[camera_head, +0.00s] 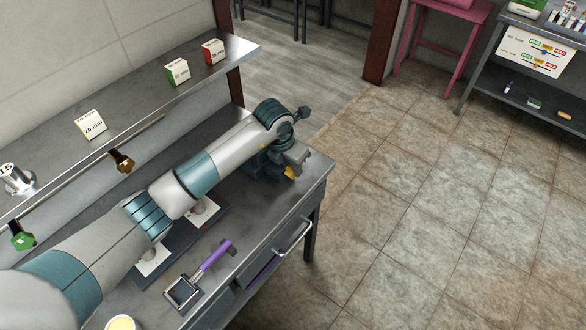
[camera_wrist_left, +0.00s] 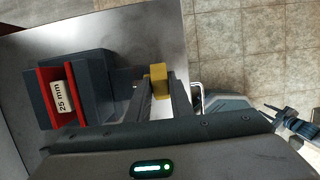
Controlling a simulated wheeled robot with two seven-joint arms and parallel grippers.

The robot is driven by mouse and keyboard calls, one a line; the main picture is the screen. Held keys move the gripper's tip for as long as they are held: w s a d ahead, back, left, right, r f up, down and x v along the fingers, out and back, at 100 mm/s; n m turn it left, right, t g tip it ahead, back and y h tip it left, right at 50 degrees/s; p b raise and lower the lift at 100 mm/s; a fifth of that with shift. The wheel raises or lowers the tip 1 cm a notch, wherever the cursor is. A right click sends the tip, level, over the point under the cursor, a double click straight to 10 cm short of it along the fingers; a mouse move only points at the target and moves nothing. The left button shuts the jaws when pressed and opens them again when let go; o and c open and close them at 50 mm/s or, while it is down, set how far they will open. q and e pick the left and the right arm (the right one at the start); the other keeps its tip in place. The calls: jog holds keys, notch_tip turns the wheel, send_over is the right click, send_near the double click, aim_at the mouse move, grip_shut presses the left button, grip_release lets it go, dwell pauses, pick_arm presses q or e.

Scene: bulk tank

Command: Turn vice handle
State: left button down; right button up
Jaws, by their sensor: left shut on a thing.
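The vice is a dark grey block with red strips and a white "25 mm" label (camera_wrist_left: 62,101), seen at the left of the left wrist view. A yellow piece, which looks like the vice handle (camera_wrist_left: 158,75), stands beside it to the right. My left gripper (camera_wrist_left: 159,84) has its two fingers on either side of this yellow piece and is shut on it. In the head view the yellow handle (camera_head: 290,172) shows below my left gripper at the bench's far right corner. My arm and gripper hide most of the vice there.
The metal bench (camera_head: 262,225) carries a purple-handled tool (camera_head: 214,258) near its front edge, beside a drawer handle (camera_head: 293,237). A shelf (camera_head: 140,103) behind holds small labelled boxes (camera_head: 176,72). The tiled floor (camera_head: 420,220) to the right is clear.

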pick_arm(q)
jog(key=b, duration=0.1)
jog(key=t+h+b, duration=0.1)
jog(key=b, duration=0.1)
jog(key=shift+a+f, duration=0.2)
jog(key=shift+f, duration=0.1)
jog(key=shift+s+r+t+h+b, duration=0.1)
jog(key=shift+r+t+h+b, duration=0.2)
jog(key=shift+t+b, duration=0.15)
jog(key=c, duration=1.6)
grip_release()
jog(key=shift+c, duration=0.2)
jog(key=shift+o, duration=0.3)
jog(key=shift+s, duration=0.1)
jog(key=b+v, duration=0.5)
jog(key=v, duration=1.2)
jog(key=shift+r, duration=0.15)
